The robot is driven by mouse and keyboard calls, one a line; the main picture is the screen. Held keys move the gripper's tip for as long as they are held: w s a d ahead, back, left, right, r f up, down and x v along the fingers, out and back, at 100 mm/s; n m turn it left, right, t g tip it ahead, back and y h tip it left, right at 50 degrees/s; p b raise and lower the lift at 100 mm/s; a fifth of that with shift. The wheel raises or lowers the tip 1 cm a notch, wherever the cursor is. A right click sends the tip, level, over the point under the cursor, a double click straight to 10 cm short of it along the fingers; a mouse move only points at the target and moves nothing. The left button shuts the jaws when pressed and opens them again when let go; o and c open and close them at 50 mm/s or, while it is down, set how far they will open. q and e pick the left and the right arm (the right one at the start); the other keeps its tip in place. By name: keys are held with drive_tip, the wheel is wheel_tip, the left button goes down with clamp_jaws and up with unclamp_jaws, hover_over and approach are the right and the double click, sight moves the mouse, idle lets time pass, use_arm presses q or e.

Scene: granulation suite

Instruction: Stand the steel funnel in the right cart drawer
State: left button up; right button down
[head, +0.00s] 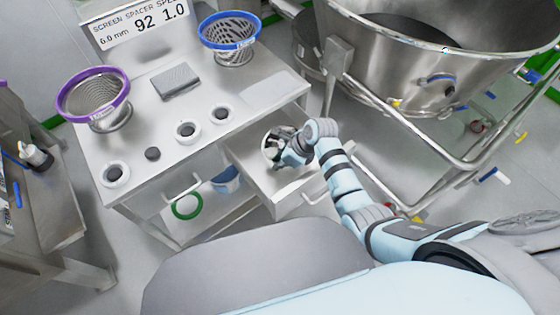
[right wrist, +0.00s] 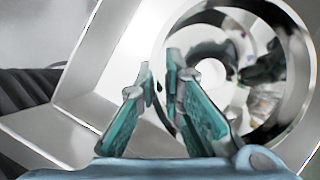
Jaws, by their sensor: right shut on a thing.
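The steel funnel (head: 268,152) is inside the open right cart drawer (head: 302,196), with its round mouth facing up. In the right wrist view the shiny funnel (right wrist: 297,75) fills the right side, and the pale drawer wall (right wrist: 98,62) lies to its left. My right gripper (head: 279,150) reaches down into the drawer from the right. In the wrist view its teal-padded fingers (right wrist: 160,78) are shut on the funnel's near-left rim. The funnel's lower end is hidden, so I cannot tell whether it touches the drawer floor. My left gripper is not in view.
The cart top (head: 150,105) holds a purple-rimmed screen (head: 92,93), a blue-rimmed screen (head: 230,42), a grey block (head: 175,81) and several small round parts. A green ring (head: 186,207) and blue bucket (head: 227,180) sit below. A steel bowl (head: 430,65) on a tubular frame stands right.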

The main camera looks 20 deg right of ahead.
drive_tip(key=c, duration=2)
unclamp_jaws()
drive_tip(key=shift+f, duration=0.1)
drive_tip(key=shift+c, duration=0.2)
drive_tip(key=o, duration=0.3)
drive_tip(key=shift+w, duration=0.15)
drive_tip(key=shift+o, duration=0.3)
drive_tip(key=shift+r, duration=0.35)
drive_tip(key=p+v, duration=0.4)
drive_tip(key=v, duration=0.8)
drive_tip(key=shift+p, duration=0.3)
drive_tip(key=shift+f, duration=0.1)
